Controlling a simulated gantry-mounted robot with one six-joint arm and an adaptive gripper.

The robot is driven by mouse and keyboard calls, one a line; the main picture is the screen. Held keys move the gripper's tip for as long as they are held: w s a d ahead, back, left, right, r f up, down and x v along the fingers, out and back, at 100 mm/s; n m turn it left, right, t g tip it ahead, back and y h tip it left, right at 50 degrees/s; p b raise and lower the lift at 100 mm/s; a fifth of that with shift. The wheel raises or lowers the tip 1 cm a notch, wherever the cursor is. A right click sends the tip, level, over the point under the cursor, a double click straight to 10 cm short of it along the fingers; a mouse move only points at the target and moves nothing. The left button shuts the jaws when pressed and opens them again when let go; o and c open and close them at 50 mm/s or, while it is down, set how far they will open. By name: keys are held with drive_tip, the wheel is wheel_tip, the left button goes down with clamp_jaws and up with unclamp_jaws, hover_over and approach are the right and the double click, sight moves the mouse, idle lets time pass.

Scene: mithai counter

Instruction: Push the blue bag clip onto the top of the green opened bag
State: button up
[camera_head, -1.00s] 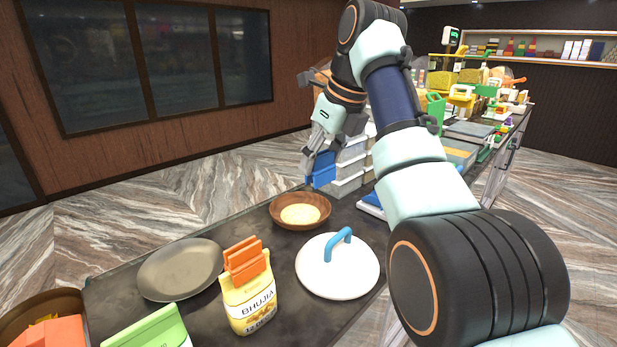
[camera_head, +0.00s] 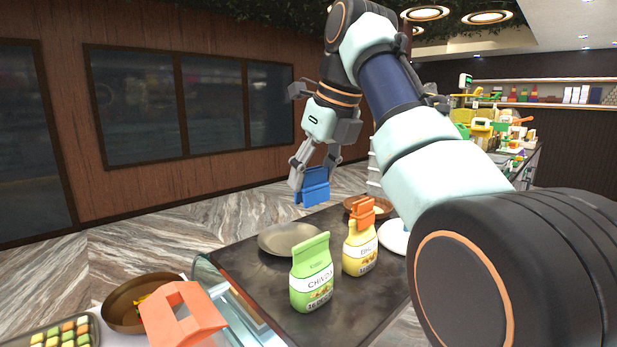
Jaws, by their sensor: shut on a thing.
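The blue bag clip (camera_head: 313,188) hangs from my gripper (camera_head: 314,170), which is shut on it above the far part of the dark counter. The green opened bag (camera_head: 312,273), labelled CHIVDA, stands upright near the counter's front left, with no clip on its top. My gripper and the clip appear above and beyond the bag, clearly apart from it. The fingertips partly cover the clip's upper part.
A yellow bag (camera_head: 360,250) with an orange clip (camera_head: 364,211) stands just right of the green bag. A grey plate (camera_head: 288,238) lies behind them.

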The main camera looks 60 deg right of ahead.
sight(316, 200)
drive_tip(key=shift+f+b, duration=3.2)
drive_tip(key=shift+f, duration=0.1)
drive_tip(key=shift+f+b, duration=0.65)
drive_tip(key=shift+f, duration=0.05)
drive_tip(key=shift+f, duration=0.3)
drive_tip(key=shift+f+b, duration=0.5)
drive_tip(key=shift+b, duration=0.25)
drive_tip(key=o, duration=1.2)
